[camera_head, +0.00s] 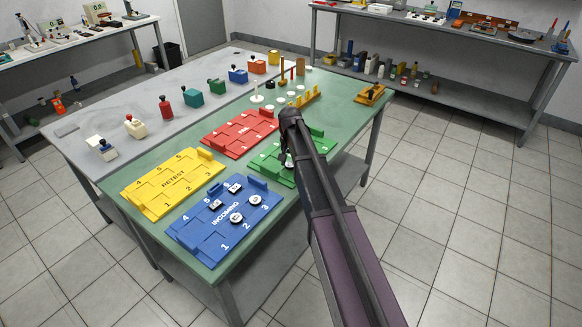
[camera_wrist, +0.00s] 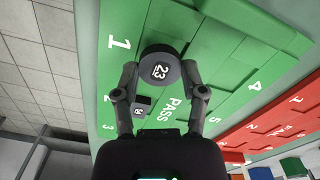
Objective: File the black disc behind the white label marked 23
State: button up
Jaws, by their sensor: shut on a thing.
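In the head view the green tray (camera_head: 317,147) is partly hidden by my arm, which also hides most of the gripper.
The blue INCOMING tray (camera_head: 190,238) holds several small pieces. The yellow RETEST tray (camera_head: 135,197) and red tray (camera_head: 215,143) look empty. Upright posts (camera_head: 282,68) stand at the green table's far end.

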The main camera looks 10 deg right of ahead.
aim_at(290, 164)
jog(key=shift+r+p, duration=1.55)
jog(key=shift+r, duration=0.25)
notch_tip(290, 164, up, 8)
jog(key=p, duration=0.8)
jog(key=shift+s+f, duration=0.1)
